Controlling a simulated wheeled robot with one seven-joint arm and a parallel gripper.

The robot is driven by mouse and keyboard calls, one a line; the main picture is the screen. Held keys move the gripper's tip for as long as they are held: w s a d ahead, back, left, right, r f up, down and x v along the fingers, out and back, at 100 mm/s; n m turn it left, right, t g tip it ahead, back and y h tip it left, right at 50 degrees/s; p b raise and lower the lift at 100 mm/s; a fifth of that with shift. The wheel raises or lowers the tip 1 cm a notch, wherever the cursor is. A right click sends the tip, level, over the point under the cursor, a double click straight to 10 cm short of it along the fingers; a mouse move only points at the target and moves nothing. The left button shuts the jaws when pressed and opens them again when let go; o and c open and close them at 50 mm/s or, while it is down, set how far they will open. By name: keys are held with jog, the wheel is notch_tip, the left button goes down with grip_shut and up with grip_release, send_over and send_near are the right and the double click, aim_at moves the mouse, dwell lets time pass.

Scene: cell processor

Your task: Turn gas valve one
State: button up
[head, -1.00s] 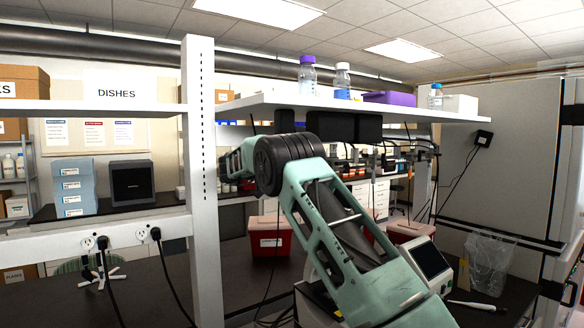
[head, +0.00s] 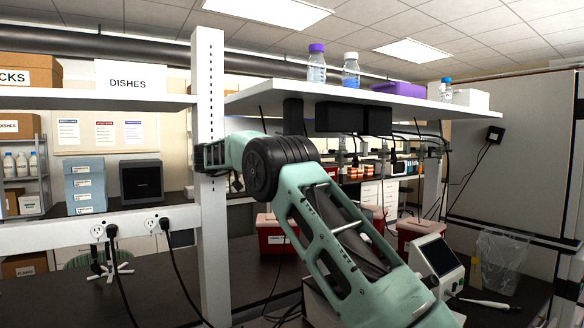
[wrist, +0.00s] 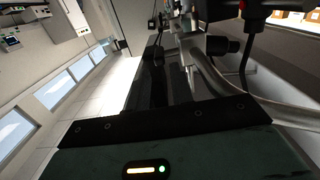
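Several small dark fixtures with taps (head: 392,150) stand under the shelf in the head view, behind my arm; I cannot tell which, if any, is gas valve one. In the wrist view a curved silver pipe (wrist: 212,82) and a black knob-like part (wrist: 222,45) are close by, with a bit of red at the top edge. I cannot tell whether they belong to the valve. My arm is bent, its far link reaching left across the white post in the head view. My gripper's fingertips are not clear: dark bars (wrist: 158,85) in the wrist view may be its fingers.
A white shelf (head: 400,101) with bottles and a purple box (head: 400,88) overhangs my arm. The white post (head: 210,250) is close to the arm's far link. Red bins (head: 272,238) and a screened device (head: 436,262) stand on the black bench.

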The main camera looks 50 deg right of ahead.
jog(key=b+v, duration=0.1)
jog(key=v, duration=0.7)
